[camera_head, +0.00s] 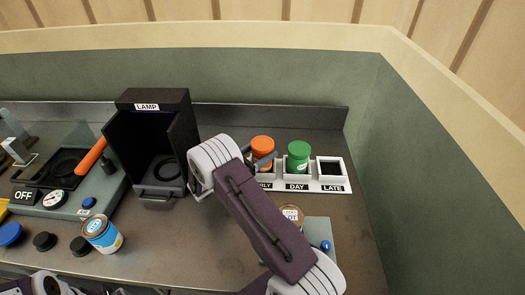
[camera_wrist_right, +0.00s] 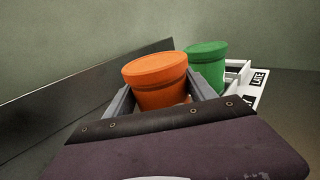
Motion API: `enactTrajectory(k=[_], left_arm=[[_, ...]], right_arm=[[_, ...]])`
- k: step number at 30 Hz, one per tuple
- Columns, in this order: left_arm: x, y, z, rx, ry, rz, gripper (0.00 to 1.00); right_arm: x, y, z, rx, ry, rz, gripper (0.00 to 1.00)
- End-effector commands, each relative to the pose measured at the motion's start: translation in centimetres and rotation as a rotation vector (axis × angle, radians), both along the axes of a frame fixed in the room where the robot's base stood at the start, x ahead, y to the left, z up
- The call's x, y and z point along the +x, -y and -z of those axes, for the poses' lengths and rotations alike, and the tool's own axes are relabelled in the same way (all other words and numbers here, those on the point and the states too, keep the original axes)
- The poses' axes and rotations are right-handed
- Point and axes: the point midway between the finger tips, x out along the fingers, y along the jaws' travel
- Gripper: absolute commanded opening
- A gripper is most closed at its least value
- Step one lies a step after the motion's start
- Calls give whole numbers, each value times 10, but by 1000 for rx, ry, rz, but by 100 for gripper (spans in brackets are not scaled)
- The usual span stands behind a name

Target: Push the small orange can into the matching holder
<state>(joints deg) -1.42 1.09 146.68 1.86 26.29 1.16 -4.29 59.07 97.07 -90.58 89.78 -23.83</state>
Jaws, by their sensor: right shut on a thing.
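The small orange can (camera_head: 262,143) stands upright at the left slot of the white holder (camera_head: 318,188), whose label is partly hidden and reads "RLY". My right gripper (camera_head: 262,161) is shut on the orange can, with its fingers on either side. The orange can (camera_wrist_right: 158,82) also shows between the fingers in the right wrist view. My own wrist hides the can's base, so I cannot tell how deep it sits. A green can (camera_head: 299,154) stands in the slot marked DAY. The slot marked LATE is empty. My left gripper is out of view.
A black LAMP box (camera_head: 150,135) stands left of my right arm. A blue-labelled can (camera_head: 102,234) and dark round caps lie at the front left. A grey device with an OFF display (camera_head: 23,196) is far left. A wall closes the right side.

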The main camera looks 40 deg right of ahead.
Motion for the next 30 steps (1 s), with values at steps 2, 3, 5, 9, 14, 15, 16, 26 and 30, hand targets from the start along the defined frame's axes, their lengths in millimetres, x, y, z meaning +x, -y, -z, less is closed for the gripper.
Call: enactTrajectory(k=[2,3,5,9,14,15,16,26,30], left_arm=[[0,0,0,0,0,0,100],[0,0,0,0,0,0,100],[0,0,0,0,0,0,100],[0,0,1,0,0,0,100],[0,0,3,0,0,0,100],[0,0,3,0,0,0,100],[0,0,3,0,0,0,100],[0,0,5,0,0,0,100],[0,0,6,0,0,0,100]], right_arm=[[0,0,0,-1,0,0,18],[0,0,0,-1,1,0,18],[0,0,0,-1,0,0,18],[0,0,1,-1,0,0,18],[0,0,3,-1,0,0,18],[0,0,3,-1,0,0,18],[0,0,4,-1,0,0,18],[0,0,8,0,0,0,18],[0,0,9,0,0,0,18]])
